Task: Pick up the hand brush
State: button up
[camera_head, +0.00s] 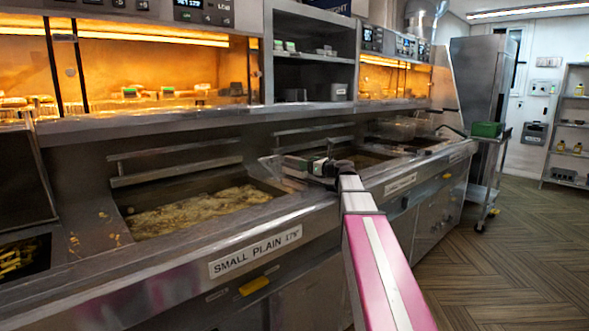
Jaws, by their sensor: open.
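I cannot make out a hand brush in the head view; it may be hidden or too small to tell. My gripper (290,168) is at the end of my outstretched arm, above the front ledge of the range and the right end of the left fryer vat (160,189). It points left and is open, with nothing seen held in it. The details around its fingers are small and blurred.
The fryer counter (150,262) runs along the left, with a "SMALL PLAIN" label (254,252). Lit warming cabinets (160,55) stand above. A trolley (489,165) carries a green box (486,129). Open floor (500,260) lies to the right.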

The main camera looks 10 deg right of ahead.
aim_at(295, 166)
jog(key=x, duration=0.5)
jog(key=shift+w+d+r, duration=0.1)
jog(key=shift+w+d, duration=0.1)
jog(key=shift+w, duration=0.05)
jog(key=c, duration=1.1)
